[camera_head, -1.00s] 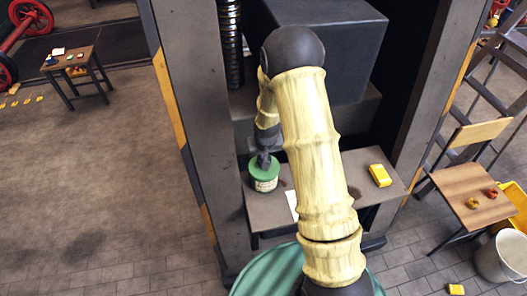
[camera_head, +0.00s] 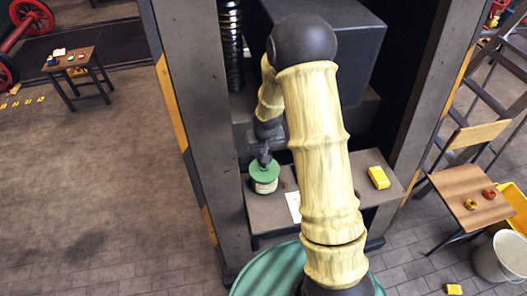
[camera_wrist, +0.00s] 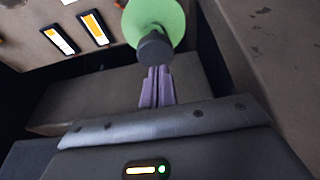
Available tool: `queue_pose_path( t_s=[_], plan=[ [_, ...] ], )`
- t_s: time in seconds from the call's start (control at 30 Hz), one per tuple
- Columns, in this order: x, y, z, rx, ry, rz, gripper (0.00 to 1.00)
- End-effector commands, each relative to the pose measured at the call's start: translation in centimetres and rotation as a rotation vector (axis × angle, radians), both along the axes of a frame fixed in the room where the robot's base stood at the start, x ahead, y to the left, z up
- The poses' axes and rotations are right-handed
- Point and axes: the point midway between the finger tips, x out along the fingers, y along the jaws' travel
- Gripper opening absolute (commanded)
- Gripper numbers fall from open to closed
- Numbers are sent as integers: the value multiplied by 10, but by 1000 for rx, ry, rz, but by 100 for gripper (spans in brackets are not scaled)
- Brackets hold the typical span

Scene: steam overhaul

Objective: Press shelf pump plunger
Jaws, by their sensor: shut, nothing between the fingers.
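The shelf pump (camera_head: 265,184) is a green can with a cream label, standing on the grey shelf (camera_head: 270,214) at the left. Its dark round plunger knob (camera_head: 264,158) stands up from the green top. In the wrist view, the plunger knob (camera_wrist: 155,49) is in front of the green disc of the pump (camera_wrist: 165,15). My gripper (camera_wrist: 160,69) is shut and empty, its purple fingers side by side with tips right by the knob's edge. I cannot tell whether they touch it. In the head view, my arm hides part of the shelf and the fingers are hard to make out.
A yellow box (camera_head: 378,177) and a white paper (camera_head: 293,206) lie on the shelf. A grey post (camera_head: 200,120) stands close on the left, and a dark block (camera_head: 350,50) stands behind my arm. A wooden chair (camera_head: 470,190) is at the right.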

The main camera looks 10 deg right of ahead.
Motion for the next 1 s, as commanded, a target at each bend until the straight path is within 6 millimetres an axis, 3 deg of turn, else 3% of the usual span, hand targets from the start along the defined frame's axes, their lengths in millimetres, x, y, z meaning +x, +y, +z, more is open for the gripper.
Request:
queue_pose_path(
  t_s=[0.53, 1.0],
  plan=[
    [-19, 0, 70, 0, -6, -2, 0],
    [-23, 0, 80, 0, -2, -1, 0]
  ],
)
